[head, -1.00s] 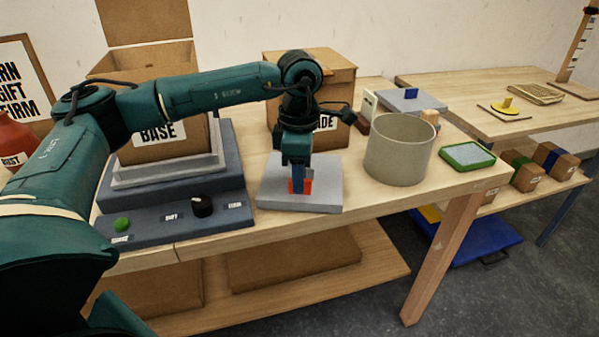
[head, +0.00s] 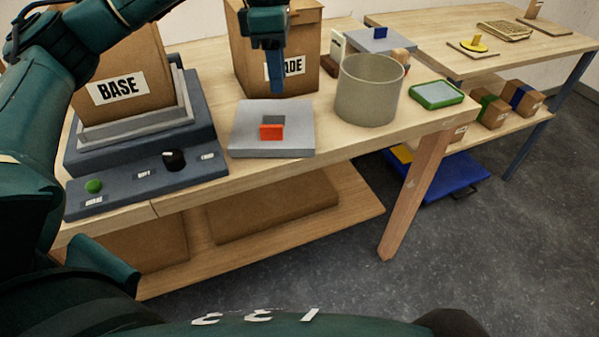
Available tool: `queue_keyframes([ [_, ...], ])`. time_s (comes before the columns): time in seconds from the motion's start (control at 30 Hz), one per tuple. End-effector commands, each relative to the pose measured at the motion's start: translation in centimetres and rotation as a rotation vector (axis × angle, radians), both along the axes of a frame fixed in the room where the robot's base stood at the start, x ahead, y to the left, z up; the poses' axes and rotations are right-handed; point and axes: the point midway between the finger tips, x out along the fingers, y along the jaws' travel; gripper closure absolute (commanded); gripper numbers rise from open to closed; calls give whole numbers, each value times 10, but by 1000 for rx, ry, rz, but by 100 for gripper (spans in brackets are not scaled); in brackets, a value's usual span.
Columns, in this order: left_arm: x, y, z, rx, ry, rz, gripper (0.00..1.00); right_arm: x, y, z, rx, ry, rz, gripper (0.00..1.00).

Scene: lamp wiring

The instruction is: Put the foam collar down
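A light grey square slab, which I take to be the foam collar (head: 245,137), lies flat on the wooden table in front of the SHADE box. A small orange-red block (head: 271,132) with a grey upper face sits at its middle. My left gripper (head: 276,88) points down above and behind the orange block, clear of it, with nothing visible held. Its fingers overlap in this view, so their opening is hard to judge. My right gripper is not in view.
A grey control unit (head: 120,185) bearing the tilted BASE box (head: 118,90) stands left of the slab. The SHADE box (head: 300,60) is behind it. A beige cylinder (head: 368,92) and a green-rimmed tray (head: 436,95) stand to the right. Bare table (head: 340,140) lies between slab and cylinder.

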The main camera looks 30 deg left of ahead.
Motion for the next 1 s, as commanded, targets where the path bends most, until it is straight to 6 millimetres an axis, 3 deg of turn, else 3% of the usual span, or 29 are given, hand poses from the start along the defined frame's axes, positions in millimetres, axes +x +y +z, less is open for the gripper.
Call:
queue_keyframes([
  [0.1, -15, -66, -44, -218, 88, -78, 70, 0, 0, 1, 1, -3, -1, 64],
  [0.23, -52, -158, -75, -590, 245, -102, 70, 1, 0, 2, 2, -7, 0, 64],
  [0.3, -75, -200, -78, -799, 349, -67, 70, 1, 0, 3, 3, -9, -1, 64],
  [0.4, -99, -244, -68, -1081, 506, 36, 70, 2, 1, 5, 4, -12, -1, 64],
  [0.5, -110, -268, -53, -1311, 655, 176, 70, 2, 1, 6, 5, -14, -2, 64],
  [0.63, -109, -279, -37, -1570, 851, 415, 70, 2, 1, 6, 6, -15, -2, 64],
  [0.77, -92, -271, -36, -1803, 1079, 768, 70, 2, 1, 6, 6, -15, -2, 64],
  [0.87, -73, -250, -56, -1941, 1265, 1131, 70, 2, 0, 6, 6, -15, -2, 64],
  [1.0, -61, -209, -120, -2009, 1504, 1723, 70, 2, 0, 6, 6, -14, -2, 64],
])
